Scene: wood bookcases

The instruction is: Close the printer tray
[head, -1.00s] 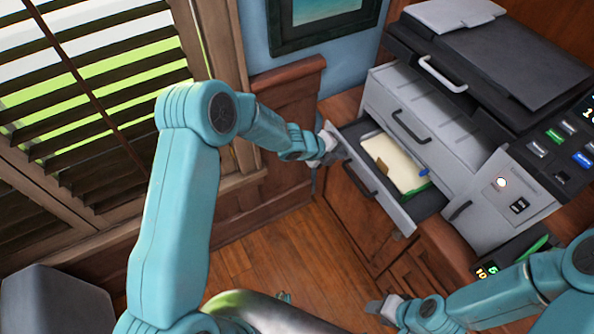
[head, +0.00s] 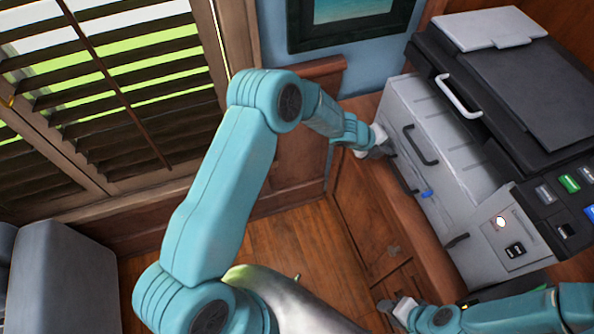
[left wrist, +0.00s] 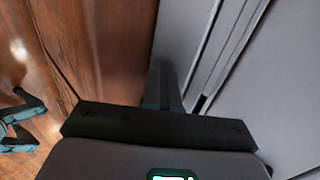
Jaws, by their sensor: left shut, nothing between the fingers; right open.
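The grey printer (head: 440,130) stands on a wooden cabinet at the right. Its lower tray (head: 432,213) is pushed in, its front close to flush with the body. A small blue item (head: 427,194) shows at the tray's upper edge. My left gripper (head: 382,150) is shut and empty against or very near the left end of the tray front; contact is unclear. In the left wrist view its fingers (left wrist: 165,85) lie beside the grey front, where a narrow dark seam shows. My right gripper (head: 388,308) is open and empty, low and away from the printer.
The printer's upper drawer (head: 440,160) is shut. A control panel (head: 560,195) is at the right. A window with dark blinds (head: 110,90) is at the left. The wooden floor (head: 310,240) in front of the cabinet is clear.

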